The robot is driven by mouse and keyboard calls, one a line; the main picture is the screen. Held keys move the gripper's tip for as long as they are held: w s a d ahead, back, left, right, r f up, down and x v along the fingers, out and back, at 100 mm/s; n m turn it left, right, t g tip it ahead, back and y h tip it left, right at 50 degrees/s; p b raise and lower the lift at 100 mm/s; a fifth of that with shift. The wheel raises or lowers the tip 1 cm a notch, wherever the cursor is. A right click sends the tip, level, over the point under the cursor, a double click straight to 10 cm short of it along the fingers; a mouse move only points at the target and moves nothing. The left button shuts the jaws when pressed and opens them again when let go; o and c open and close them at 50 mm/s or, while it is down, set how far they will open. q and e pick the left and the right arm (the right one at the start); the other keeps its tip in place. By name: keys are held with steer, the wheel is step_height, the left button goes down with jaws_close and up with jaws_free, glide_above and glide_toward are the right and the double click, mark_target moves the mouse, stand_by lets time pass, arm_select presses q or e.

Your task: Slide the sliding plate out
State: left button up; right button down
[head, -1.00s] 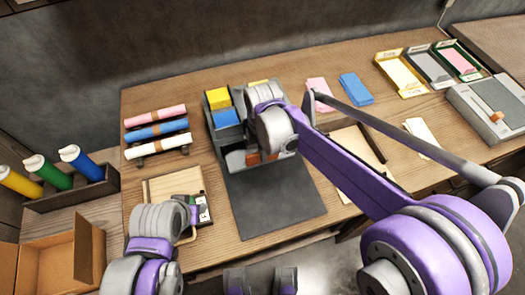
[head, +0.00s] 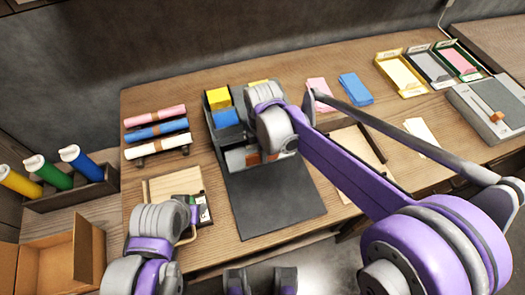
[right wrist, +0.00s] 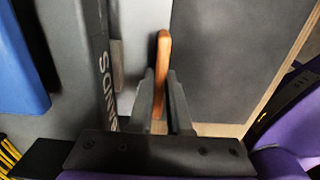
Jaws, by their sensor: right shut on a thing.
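The dark grey machine (head: 216,137) stands on the table, with yellow and blue blocks in its upper part. A light grey plate (head: 236,160) shows at its front, probably the sliding plate; its full outline is hidden. In the right wrist view an orange-brown handle (right wrist: 163,60) stands between the fingers, beside a pale plate surface (right wrist: 133,50). My right gripper (right wrist: 160,100) is shut on this handle. In the head view my right wrist covers most of the grip.
A dark mat (head: 275,205) lies in front of the machine. Pink, blue and white rolls (head: 158,130) lie to the left. A wooden board (head: 165,185) lies near my left arm. Coloured trays (head: 400,75) and a grey slider box (head: 490,108) stand at the right.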

steer(key=shift+s, duration=0.1)
arm_select(q)
steer(key=shift+w+r+p, duration=0.2)
steer(key=shift+r+p, duration=0.6)
steer(key=shift+r, duration=0.15)
arm_select(e)
steer(key=s+d, duration=0.2)
steer(key=s, duration=0.3)
steer(key=s+d, duration=0.1)
steer(key=s, duration=0.5)
steer(key=s+d, duration=0.2)
steer(key=s, duration=0.4)
steer(key=shift+d, duration=0.3)
arm_select(q)
steer(key=shift+r, duration=0.1)
arm_select(e)
steer(key=shift+s+d, duration=0.15)
steer(key=shift+s, duration=0.4)
arm_select(q)
steer(key=shift+w, duration=0.15)
arm_select(e)
steer(key=shift+s, duration=0.1)
